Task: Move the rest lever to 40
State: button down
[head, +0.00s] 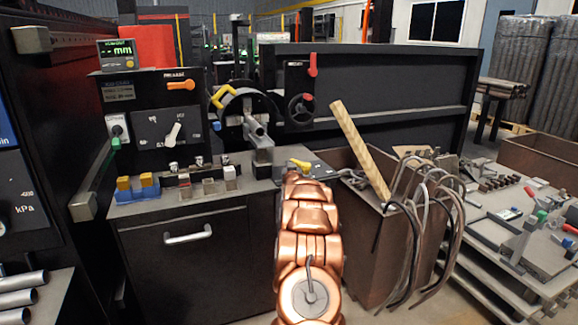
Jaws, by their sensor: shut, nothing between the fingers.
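My copper arm reaches forward from the bottom centre to the right end of the workbench. My gripper is hidden behind the arm's own links. A small yellow lever (300,164) shows just above the far end of the arm, on a dark plate (318,171). An orange lever (181,85) lies nearly level on the upper black panel, under a small label that I cannot read for sure. I cannot tell for certain which is the rest lever. No mark of 40 is readable, and contact between gripper and yellow lever is hidden.
A pale knob (174,134) sits on the control panel. A yellow handle (222,97) and a red lever (312,65) stand behind the bench. At right, a brown bin (345,235) holds a tan bar (360,150) and drooping cables (457,235).

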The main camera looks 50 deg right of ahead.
jog(key=shift+w+d, duration=0.1)
jog(key=shift+d, duration=0.2)
dwell(0.5)
